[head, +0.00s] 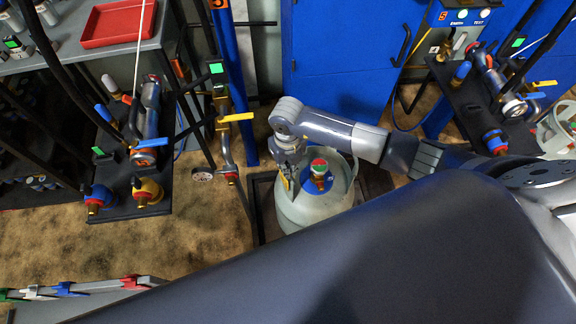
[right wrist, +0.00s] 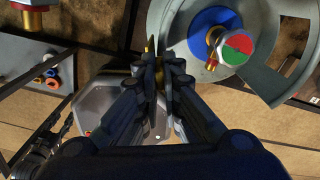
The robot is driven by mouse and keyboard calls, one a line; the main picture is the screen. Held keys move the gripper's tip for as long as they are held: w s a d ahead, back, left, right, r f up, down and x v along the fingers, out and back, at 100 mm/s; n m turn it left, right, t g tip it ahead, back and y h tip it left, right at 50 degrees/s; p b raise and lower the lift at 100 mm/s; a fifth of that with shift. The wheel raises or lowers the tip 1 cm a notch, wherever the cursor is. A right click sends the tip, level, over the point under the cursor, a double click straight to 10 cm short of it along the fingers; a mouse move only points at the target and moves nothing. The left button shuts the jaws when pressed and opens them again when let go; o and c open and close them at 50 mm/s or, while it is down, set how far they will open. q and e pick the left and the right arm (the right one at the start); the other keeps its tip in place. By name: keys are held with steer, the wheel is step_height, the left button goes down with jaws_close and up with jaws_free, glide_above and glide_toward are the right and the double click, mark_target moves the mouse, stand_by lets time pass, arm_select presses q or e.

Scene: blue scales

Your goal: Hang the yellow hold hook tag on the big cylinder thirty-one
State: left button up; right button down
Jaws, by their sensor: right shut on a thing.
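A big grey cylinder (head: 300,213) with an open collar stands upright in front of the blue cabinet. Its valve handwheel (head: 319,165) is red, green and white. No number is readable on it. My right gripper (head: 287,180) points down at the cylinder's left rim and is shut on the yellow hold hook tag (head: 284,183), mostly hidden by the fingers. In the right wrist view the tag (right wrist: 150,46) is a thin yellow edge at the fingertips, left of the cylinder top (right wrist: 175,26). I cannot tell whether the tag touches the collar. My left gripper is not in view.
A dark scale platform (head: 262,190) is under the cylinder. A pipe with a yellow lever (head: 237,117) stands left of it. A black stand (head: 120,206) with hoses and valves is further left; a similar stand (head: 480,100) is at right. Coloured clips (head: 66,288) sit on a front-left rail.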

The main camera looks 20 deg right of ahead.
steer(key=shift+s+d+f+b, duration=0.1)
steer(key=shift+s+f+b, duration=0.2)
steer(key=shift+f, duration=0.25)
steer(key=shift+s+f+b, duration=0.15)
steer(key=shift+f+b, duration=0.15)
steer(key=shift+f, duration=0.25)
steer(key=c, duration=1.8)
jaws_free()
steer(key=shift+w+f, duration=0.1)
steer(key=shift+o, duration=0.5)
steer(key=shift+w+f, duration=0.15)
steer(key=shift+w, duration=0.25)
steer(key=shift+s+r, duration=0.1)
steer(key=shift+r, duration=0.2)
